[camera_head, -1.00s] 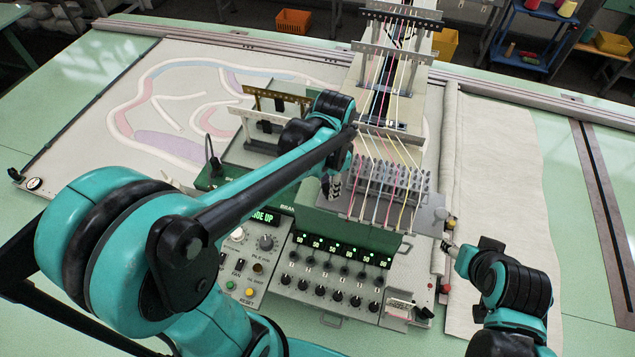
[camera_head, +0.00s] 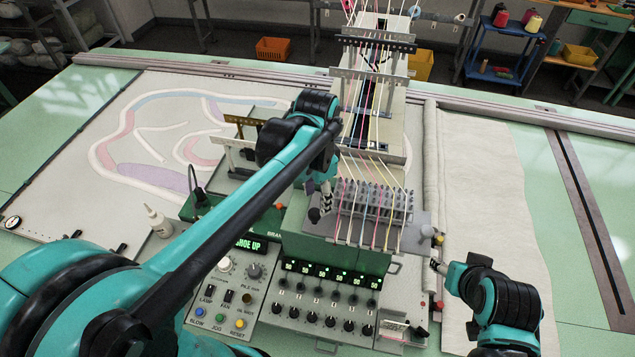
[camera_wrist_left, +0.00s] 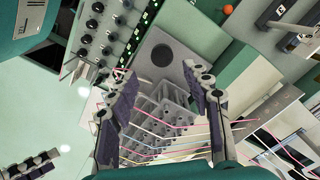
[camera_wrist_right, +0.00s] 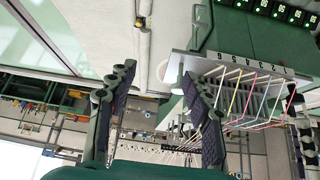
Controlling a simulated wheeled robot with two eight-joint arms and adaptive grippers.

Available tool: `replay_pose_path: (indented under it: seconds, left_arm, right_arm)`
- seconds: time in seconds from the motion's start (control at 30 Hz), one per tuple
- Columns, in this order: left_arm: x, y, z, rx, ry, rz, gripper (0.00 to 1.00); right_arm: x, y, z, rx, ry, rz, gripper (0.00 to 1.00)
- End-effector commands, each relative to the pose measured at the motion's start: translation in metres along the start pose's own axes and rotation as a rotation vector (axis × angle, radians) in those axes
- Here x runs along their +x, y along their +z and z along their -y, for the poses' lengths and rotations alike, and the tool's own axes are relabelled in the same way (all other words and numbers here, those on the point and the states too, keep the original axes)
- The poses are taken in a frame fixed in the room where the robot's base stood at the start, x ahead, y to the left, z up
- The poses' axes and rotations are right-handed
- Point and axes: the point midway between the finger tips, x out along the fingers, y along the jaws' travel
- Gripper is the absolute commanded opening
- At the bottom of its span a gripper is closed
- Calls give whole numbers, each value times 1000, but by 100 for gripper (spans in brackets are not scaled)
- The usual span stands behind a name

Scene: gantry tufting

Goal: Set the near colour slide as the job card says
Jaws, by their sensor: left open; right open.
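The tufting machine's green control head (camera_head: 335,255) stands at the centre, with a row of lit displays above several black knobs. Coloured yarns run over its grey block of pegs (camera_head: 372,207). My left gripper (camera_head: 322,203) is open at the block's left end; its fingers frame the pegs (camera_wrist_left: 165,105) in the left wrist view. My right gripper (camera_head: 437,264) is open, right of the head; a numbered strip (camera_wrist_right: 245,64) with yarns lies beside its fingers in the right wrist view. I cannot tell which part is the near colour slide, nor make out the job card.
A button panel (camera_head: 232,290) with a lit display lies left of the head. Yellow and red knobs (camera_head: 438,239) (camera_head: 438,306) sit near my right gripper. A white bottle (camera_head: 158,221) stands at left. Cream cloth (camera_head: 490,190) covers the right, clear.

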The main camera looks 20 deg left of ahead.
Motion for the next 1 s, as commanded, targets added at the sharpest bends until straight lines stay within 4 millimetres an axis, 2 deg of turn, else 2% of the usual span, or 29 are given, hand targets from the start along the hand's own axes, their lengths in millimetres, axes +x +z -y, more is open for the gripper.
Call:
replay_pose_path:
  seconds: [0.03,0.13,0.33,1.0]
  left_arm:
    - [-12,0,0,0,0,0,49]
    - [-32,0,-1,1,0,0,49]
    - [-55,-1,-1,1,0,0,49]
    - [-59,-1,-1,1,0,0,49]
  right_arm:
    - [0,0,0,0,0,0,51]
    - [0,0,0,0,0,0,51]
    - [0,0,0,0,0,0,51]
    - [0,0,0,0,0,0,51]
